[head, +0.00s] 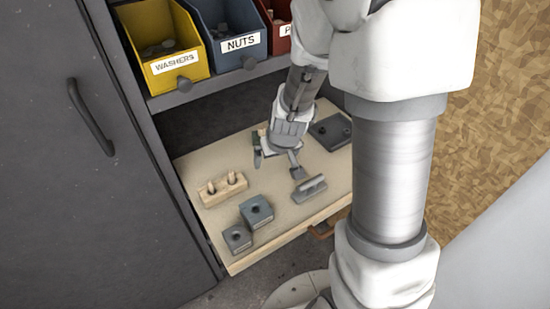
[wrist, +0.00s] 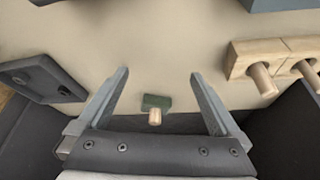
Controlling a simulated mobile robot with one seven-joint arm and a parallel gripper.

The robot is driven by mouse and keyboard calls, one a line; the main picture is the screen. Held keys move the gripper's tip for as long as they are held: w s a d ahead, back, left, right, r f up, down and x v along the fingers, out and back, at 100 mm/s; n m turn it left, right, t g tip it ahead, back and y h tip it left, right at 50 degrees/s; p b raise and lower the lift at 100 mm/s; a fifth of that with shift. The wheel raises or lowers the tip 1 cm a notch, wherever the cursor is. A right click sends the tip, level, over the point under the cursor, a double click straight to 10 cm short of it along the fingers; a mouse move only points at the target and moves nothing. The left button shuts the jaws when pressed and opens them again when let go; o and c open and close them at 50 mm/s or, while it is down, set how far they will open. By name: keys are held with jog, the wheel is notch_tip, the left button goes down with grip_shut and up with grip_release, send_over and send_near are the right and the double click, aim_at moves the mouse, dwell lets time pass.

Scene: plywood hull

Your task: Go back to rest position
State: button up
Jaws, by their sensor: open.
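My gripper (head: 276,167) hangs over the pulled-out drawer (head: 183,170). Its fingers (wrist: 159,76) are apart in the wrist view, with nothing held between them. A small green block (wrist: 156,102) with a wooden peg lies on the drawer floor, between the fingers in that view. A wooden block with pegs (head: 223,190) is left of my gripper, and it also shows in the wrist view (wrist: 242,58). A grey piece with a raised handle (head: 309,189) lies in front of my gripper. A dark plate (head: 329,134) lies at the back right, partly behind the gripper.
Two grey blocks with holes (head: 256,211) (head: 237,239) are near the drawer's front left. Yellow washers (head: 174,66), blue nuts (head: 238,43) and red bins stand on the shelf above. A dark door with a handle (head: 91,117) is left. My arm hides the right side.

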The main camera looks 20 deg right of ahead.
dwell(0.4)
jog(key=a+v, duration=0.2)
jog(key=v, duration=1.3)
jog(key=s+d+r+t, duration=0.1)
jog(key=s+d+r, duration=0.1)
jog(key=s+r, duration=0.8)
notch_tip(320, 180, up, 13)
jog(key=s+p, duration=0.2)
jog(key=p, duration=1.3)
jog(key=shift+s+m, duration=0.25)
jog(key=shift+m, duration=0.05)
jog(key=shift+d, duration=0.1)
